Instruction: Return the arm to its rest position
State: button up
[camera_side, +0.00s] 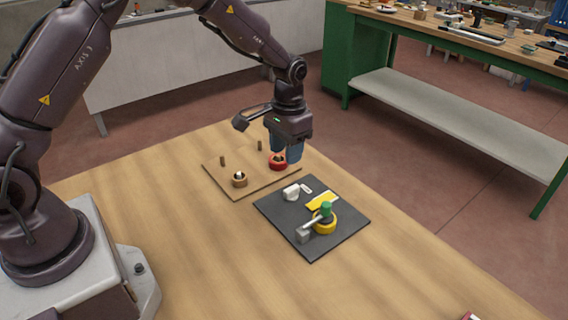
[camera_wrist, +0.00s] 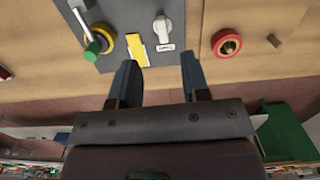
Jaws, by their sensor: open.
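My gripper (camera_side: 286,150) hangs over the far edge of the wooden board in the side view, with its blue fingers pointing down close to the red ring. In the wrist view its two fingers (camera_wrist: 156,78) are apart with nothing between them. The red ring also shows in the wrist view (camera_wrist: 227,42), to the right of the fingers. From the side view I cannot tell the exact gap between fingers and ring.
A dark panel (camera_side: 275,217) holds a white knob (camera_side: 291,193), a yellow plate (camera_side: 321,201) and a yellow ring (camera_side: 325,225) with a green-tipped lever (camera_side: 326,208). The wooden table (camera_side: 180,260) is clear in front. A green-framed bench (camera_side: 450,115) stands behind.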

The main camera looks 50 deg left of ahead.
jog(key=s+d+r+t, duration=0.1)
jog(key=s+r+t, duration=0.5)
jog(key=s+r, duration=1.5)
jog(key=shift+s+d+r, duration=0.2)
jog(key=shift+s+r, duration=0.15)
jog(key=shift+s, duration=1.7)
